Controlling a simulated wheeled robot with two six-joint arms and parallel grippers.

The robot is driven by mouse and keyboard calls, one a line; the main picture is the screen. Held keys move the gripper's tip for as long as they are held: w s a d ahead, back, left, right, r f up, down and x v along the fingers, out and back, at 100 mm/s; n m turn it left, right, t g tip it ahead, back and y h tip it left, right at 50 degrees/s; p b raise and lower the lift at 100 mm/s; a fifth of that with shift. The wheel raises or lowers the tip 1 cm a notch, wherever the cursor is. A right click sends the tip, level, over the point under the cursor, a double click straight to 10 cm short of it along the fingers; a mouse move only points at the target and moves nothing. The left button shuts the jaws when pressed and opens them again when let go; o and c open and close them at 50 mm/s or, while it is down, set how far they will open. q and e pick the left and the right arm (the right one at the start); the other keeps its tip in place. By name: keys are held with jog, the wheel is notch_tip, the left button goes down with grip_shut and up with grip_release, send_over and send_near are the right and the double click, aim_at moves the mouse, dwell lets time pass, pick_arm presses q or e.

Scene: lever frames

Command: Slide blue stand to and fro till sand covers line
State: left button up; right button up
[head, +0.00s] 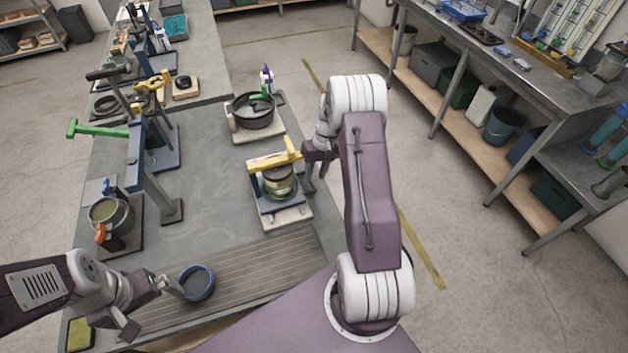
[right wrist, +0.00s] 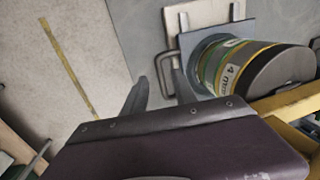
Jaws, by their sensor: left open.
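The blue stand (head: 258,189) is on a pale board (head: 290,216) on the table. It also shows in the right wrist view (right wrist: 188,40). It carries a round sieve stack (head: 279,182) with green and yellow bands and a partly readable "4 m" label (right wrist: 231,70). A metal loop handle (right wrist: 160,66) sticks out from the stand's side. My right gripper (right wrist: 160,92) is open, its fingers apart near this handle. My left gripper (head: 150,305) is open beside a blue-rimmed bowl (head: 208,292). No sand or line can be made out.
A black pan (head: 254,113) on a board stands behind the stand. A blue-posted lever frame (head: 135,155) with a green handle and a pot (head: 110,214) stand at the left. A ribbed mat (head: 245,262) lies at the front. The table between the frame and stand is clear.

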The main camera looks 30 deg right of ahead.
aim_at(313, 184)
jog(key=r, duration=0.3)
jog(key=d+r, duration=0.1)
jog(key=r, duration=0.1)
jog(key=shift+s+r, duration=0.15)
jog(key=shift+r, duration=0.05)
jog(key=f, duration=0.3)
jog(key=a+f, duration=0.1)
jog(key=f, duration=0.2)
jog(key=f+b, duration=0.1)
jog(key=f, duration=0.1)
jog(key=shift+w+a+f, duration=0.25)
jog(key=shift+w+f, duration=0.1)
jog(key=shift+f, duration=0.05)
grip_shut()
dwell(1.0)
